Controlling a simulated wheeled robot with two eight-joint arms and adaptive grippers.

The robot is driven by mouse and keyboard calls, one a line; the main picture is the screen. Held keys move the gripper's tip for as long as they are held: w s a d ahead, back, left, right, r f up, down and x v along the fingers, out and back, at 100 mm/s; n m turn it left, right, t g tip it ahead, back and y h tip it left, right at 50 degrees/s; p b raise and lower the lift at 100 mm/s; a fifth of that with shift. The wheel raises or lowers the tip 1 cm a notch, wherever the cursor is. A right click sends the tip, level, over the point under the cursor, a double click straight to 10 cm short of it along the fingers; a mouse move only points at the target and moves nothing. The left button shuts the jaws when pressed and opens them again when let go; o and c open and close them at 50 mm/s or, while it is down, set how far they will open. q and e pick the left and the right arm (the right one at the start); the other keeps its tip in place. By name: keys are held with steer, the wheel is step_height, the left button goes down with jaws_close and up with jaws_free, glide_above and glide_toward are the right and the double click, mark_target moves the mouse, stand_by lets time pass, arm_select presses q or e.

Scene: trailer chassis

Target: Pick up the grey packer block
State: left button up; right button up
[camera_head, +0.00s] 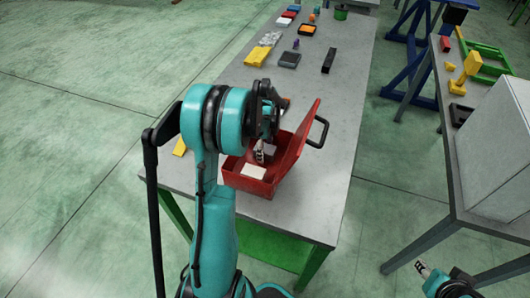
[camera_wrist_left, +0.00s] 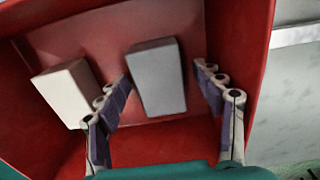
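The grey packer block (camera_wrist_left: 157,78) lies inside the red toolbox (camera_head: 247,183), between the spread fingers of my left gripper (camera_wrist_left: 163,76). The fingers are open on both sides of the block, and gaps show between them and it. A cream-white block (camera_wrist_left: 66,92) lies to the left, outside the left finger; it also shows in the head view (camera_head: 253,171). In the head view my left gripper (camera_head: 261,152) reaches down into the toolbox, and the arm hides part of it. My right gripper (camera_head: 421,267) is at the lower right, away from the bench, its opening unclear.
The toolbox's red lid (camera_head: 302,138) stands open on the right, with a black handle (camera_head: 319,131). Further along the grey bench (camera_head: 345,90) lie a yellow block (camera_head: 257,57), a black tray (camera_head: 290,59) and a black bar (camera_head: 329,60). The bench right of the lid is clear.

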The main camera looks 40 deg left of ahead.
arm_select(q)
jaws_close()
steer(key=shift+r, duration=0.1)
